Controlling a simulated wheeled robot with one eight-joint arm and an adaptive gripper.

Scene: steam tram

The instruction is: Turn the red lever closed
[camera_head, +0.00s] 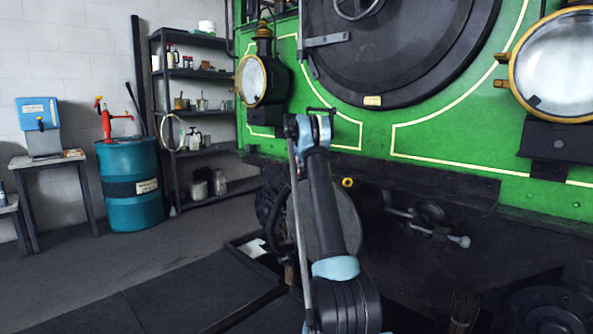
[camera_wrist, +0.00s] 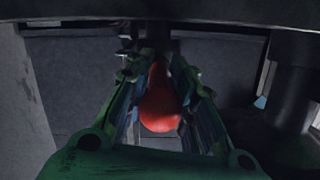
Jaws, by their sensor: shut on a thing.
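The red lever (camera_wrist: 160,104) shows in the wrist view as a rounded red shape between the fingers of my gripper (camera_wrist: 160,88). The fingers are closed on it from both sides. Only its rounded part shows; its mount and pivot are hidden or too dark to make out, so its turn angle cannot be told. In the head view my arm reaches toward the front of the green tram (camera_head: 425,147). My gripper and the red lever are hidden there behind the arm.
A lamp (camera_head: 262,78) hangs close to my arm's upper end, and another lamp (camera_head: 553,68) is at the right. A dark front beam (camera_head: 440,183) runs below the green panel. A teal drum (camera_head: 130,186) and shelves (camera_head: 200,110) stand left.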

